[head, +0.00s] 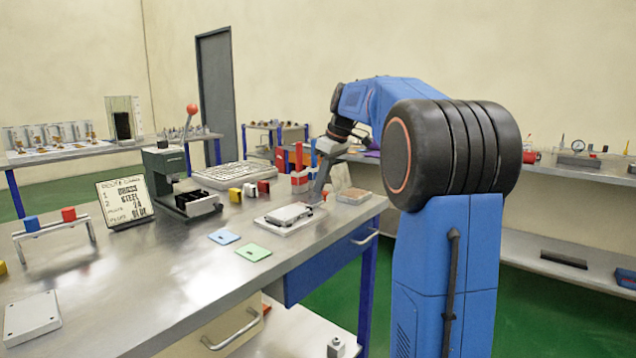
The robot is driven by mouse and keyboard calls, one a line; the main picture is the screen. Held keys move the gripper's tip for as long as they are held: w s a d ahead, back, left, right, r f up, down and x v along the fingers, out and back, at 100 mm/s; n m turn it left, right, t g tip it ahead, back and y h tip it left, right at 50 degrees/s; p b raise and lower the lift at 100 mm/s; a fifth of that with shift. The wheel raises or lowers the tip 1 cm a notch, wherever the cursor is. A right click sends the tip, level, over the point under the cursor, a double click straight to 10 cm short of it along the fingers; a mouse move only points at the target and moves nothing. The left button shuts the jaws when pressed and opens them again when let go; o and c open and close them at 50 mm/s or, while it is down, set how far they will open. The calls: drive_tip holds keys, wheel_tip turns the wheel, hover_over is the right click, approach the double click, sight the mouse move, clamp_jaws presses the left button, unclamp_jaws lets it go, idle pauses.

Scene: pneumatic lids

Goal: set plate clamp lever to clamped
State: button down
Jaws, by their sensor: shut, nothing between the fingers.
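A pale flat plate fixture (283,228), which looks like the plate clamp, lies near the front edge of the steel bench. A grey plate sits on top of it. My gripper (316,202) points down at the right end of this fixture, very close to it. The gripper is shut with nothing in it. I cannot tell whether it touches the clamp. The clamp lever is too small or hidden behind the gripper to make out, so its position cannot be read.
A green press (163,172) with a red-knobbed handle stands to the left. Small yellow, white and red blocks (249,190) sit behind the fixture. A blue plate (223,237) and a green plate (253,252) lie in front.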

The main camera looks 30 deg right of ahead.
drive_tip(key=shift+s+d+m, duration=0.15)
drive_tip(key=shift+s+m, duration=0.15)
drive_tip(key=shift+m, duration=0.1)
drive_tip(key=shift+s+d+m+t+h, duration=0.15)
drive_tip(key=shift+s+m+h, duration=0.15)
drive_tip(key=shift+s+m, duration=0.25)
drive_tip(key=shift+s+d+m+t+h, duration=0.15)
drive_tip(key=shift+s+m+h, duration=0.15)
drive_tip(key=shift+m, duration=0.45)
drive_tip(key=s+m+h, duration=0.1)
drive_tip(key=s+m, duration=0.1)
drive_tip(key=m, duration=0.1)
drive_tip(key=shift+s+m, duration=0.2)
drive_tip(key=shift+m, duration=0.2)
drive_tip(key=s+m+h, duration=0.1)
drive_tip(key=m, duration=0.1)
drive_tip(key=s+m, duration=0.2)
drive_tip(key=shift+a+m+h, duration=0.3)
drive_tip(key=shift+a+h, duration=0.1)
drive_tip(key=shift+s+a, duration=0.25)
drive_tip(key=shift+s, duration=0.15)
drive_tip(key=w+d, duration=0.1)
drive_tip(key=w+d+r, duration=0.1)
drive_tip(key=w, duration=0.1)
drive_tip(key=shift+w+d, duration=0.1)
drive_tip(key=shift+d, duration=0.05)
drive_tip(key=v, duration=0.9)
drive_tip(key=shift+a+r, duration=0.25)
drive_tip(key=shift+r, duration=0.15)
